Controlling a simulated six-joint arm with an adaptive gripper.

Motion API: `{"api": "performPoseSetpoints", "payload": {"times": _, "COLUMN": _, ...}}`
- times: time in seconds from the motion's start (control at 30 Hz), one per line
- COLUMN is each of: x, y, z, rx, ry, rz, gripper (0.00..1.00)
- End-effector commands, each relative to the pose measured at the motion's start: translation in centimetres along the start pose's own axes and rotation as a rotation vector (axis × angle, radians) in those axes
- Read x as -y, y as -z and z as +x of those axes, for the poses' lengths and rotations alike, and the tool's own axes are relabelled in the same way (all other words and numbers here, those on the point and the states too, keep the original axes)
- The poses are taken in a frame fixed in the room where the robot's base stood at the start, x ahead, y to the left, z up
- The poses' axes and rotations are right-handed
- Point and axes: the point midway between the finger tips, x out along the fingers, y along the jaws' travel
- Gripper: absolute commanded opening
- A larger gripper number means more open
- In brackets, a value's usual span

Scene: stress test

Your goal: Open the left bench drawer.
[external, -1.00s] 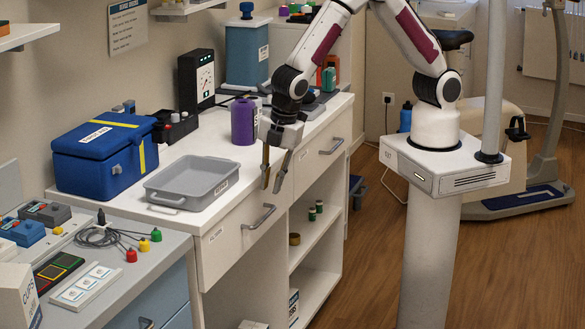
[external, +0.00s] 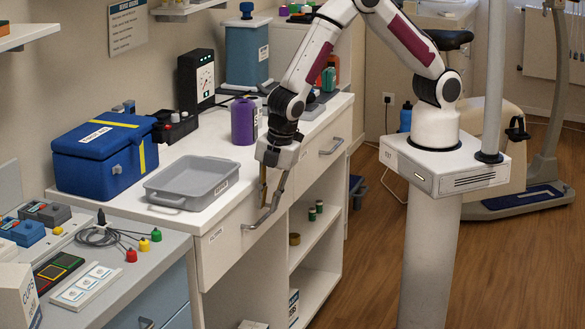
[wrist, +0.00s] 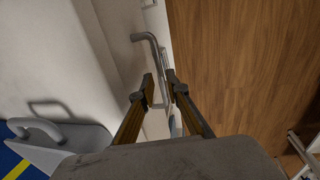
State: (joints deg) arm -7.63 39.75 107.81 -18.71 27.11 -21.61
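The left bench drawer (external: 226,238) is a white front with a small label, below the grey tray, and it looks closed flush with the bench. Its grey bar handle (external: 251,226) also shows in the wrist view (wrist: 146,37). My gripper (external: 271,205) points down at the right part of this handle. In the wrist view, my gripper (wrist: 161,84) has its two fingers apart, with the handle bar in the gap between them. The bar looks clear of the fingers, though contact is hard to judge.
A grey tray (external: 156,199) and a blue cooler box (external: 75,178) stand on the bench above the drawer. A second drawer handle (external: 332,146) is farther right. Open shelves (external: 318,237) lie below. The wooden floor (external: 365,285) in front is clear.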

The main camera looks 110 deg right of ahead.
Motion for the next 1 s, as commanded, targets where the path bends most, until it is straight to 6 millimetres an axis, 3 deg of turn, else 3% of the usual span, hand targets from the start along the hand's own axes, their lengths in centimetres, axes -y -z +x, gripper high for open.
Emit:
{"api": "performPoseSetpoints", "payload": {"times": 0.23, "x": 0.0, "y": 0.0, "z": 1.8, "rx": 0.000, "ry": 0.000, "rz": -0.001, "gripper": 0.15}}
{"api": "performPoseSetpoints", "payload": {"times": 0.67, "x": 0.0, "y": 0.0, "z": 2.2, "rx": -0.001, "ry": -0.001, "rz": 0.000, "gripper": 0.15}}
{"api": "performPoseSetpoints", "payload": {"times": 0.73, "x": 0.0, "y": 0.0, "z": 2.2, "rx": -0.001, "ry": -0.001, "rz": 0.000, "gripper": 0.00}}
{"api": "performPoseSetpoints", "payload": {"times": 1.0, "x": 0.1, "y": 0.0, "z": 2.2, "rx": -0.001, "ry": 0.000, "rz": 0.000, "gripper": 0.00}}
